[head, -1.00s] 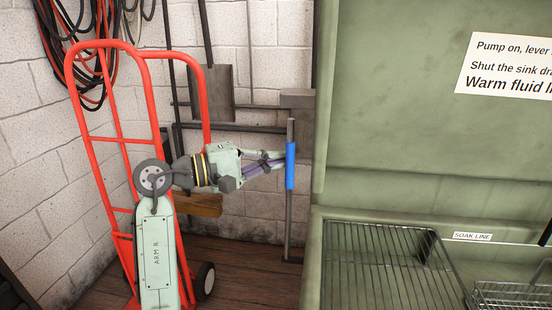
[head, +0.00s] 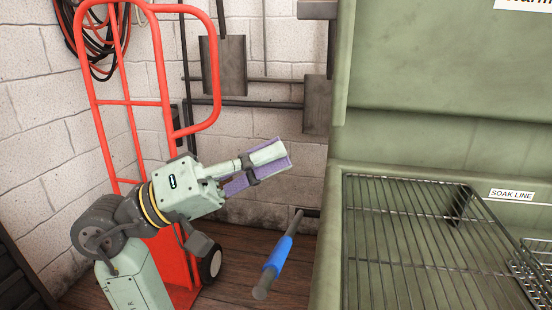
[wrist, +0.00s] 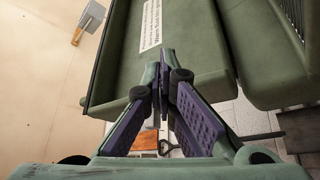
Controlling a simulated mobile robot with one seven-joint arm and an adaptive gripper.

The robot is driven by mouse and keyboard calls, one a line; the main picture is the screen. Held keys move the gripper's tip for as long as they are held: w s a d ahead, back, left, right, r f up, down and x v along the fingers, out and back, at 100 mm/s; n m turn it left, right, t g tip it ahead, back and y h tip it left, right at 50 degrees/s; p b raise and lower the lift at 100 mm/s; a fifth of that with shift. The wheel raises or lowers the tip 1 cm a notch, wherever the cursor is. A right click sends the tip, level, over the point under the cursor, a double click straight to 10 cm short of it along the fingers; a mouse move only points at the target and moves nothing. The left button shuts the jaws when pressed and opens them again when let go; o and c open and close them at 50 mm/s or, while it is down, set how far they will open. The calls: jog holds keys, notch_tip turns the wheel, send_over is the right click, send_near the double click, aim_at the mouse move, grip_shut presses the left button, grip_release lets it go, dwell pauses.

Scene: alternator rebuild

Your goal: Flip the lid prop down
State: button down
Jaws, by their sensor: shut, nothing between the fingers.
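The lid prop (head: 291,231) is a grey rod with a blue sleeve (head: 277,258), at the left side of the green wash tank. It slants down and toward the camera from a dark mount near the tank's side, its free end low over the floor. My gripper (head: 287,154) is above and slightly left of the prop, apart from it. Its purple-padded fingers are shut and empty. In the wrist view my fingertips (wrist: 166,58) come together in front of the green tank and lid. The raised lid (head: 430,75) stands behind the tank (head: 327,240). I cannot make out the prop in the wrist view.
A red hand truck (head: 160,80) stands behind and left of my arm, close to it. A wire rack (head: 400,240) covers the tank's top at right. Wooden floor shows below.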

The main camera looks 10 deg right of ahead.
jog(key=s+a+f+m+g+b, duration=0.1)
jog(key=s+f+m+g+b, duration=0.2)
jog(key=f+b, duration=0.4)
jog(key=s+a+f+m+g+h+b, duration=0.1)
jog(key=s+f+m+b, duration=0.4)
jog(key=b, duration=0.7)
jog(key=shift+s+a+f+m+g, duration=0.15)
jog(key=shift+a+f+m+g, duration=0.55)
jog(key=shift+f+m+g, duration=0.7)
jog(key=shift+f+n+t, duration=0.3)
